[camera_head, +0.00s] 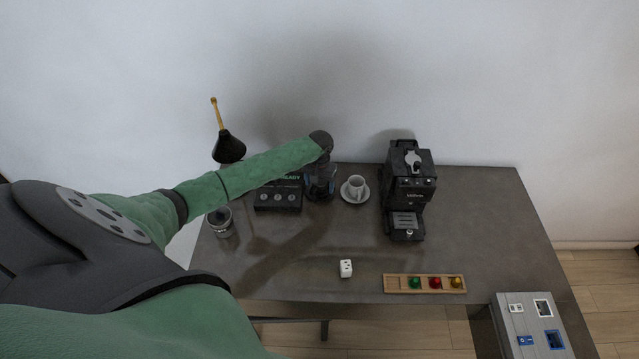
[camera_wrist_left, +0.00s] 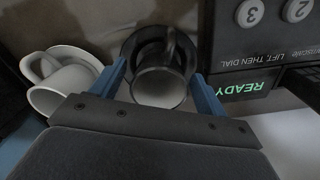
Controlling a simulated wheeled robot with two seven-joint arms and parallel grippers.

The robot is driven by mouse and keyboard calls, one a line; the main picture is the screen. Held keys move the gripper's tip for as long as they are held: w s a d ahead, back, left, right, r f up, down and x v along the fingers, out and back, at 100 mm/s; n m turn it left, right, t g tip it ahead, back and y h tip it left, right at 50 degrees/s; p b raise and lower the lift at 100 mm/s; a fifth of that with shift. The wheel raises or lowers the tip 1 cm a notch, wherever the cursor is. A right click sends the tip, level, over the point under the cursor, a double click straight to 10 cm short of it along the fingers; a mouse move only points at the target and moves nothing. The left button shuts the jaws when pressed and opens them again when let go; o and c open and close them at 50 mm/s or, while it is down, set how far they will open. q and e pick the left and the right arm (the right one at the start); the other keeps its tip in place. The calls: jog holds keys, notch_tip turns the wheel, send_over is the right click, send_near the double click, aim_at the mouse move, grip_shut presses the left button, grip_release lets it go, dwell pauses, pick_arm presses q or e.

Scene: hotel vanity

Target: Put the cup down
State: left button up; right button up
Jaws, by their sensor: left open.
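My left gripper (camera_head: 320,188) reaches down over the back of the table, between the dial device and the white cup. In the left wrist view its two blue fingers (camera_wrist_left: 158,72) are open, one on each side of a dark cup (camera_wrist_left: 160,88). The dark cup appears to rest on a dark saucer (camera_wrist_left: 127,48); I cannot tell whether the fingers touch it. In the head view my gripper mostly hides the dark cup. A white cup (camera_head: 356,186) stands on a white saucer (camera_head: 347,195) just right of it, also in the left wrist view (camera_wrist_left: 62,82). My right gripper is not in view.
A black dial device (camera_head: 278,197) marked READY is close on the left, a coffee machine (camera_head: 409,185) to the right. A glass (camera_head: 221,222), a white die (camera_head: 346,268), a wooden tray (camera_head: 398,284) with coloured balls and a grey switch box (camera_head: 530,325) are around. The table's middle is mostly clear.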

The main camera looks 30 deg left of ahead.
pick_arm(q)
jog(key=shift+r, duration=0.2)
notch_tip(320, 180, up, 12)
jog(key=b, duration=0.4)
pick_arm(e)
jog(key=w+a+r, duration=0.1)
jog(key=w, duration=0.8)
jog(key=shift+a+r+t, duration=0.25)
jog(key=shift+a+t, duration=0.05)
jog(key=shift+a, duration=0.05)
pick_arm(q)
jog(key=shift+f, duration=0.1)
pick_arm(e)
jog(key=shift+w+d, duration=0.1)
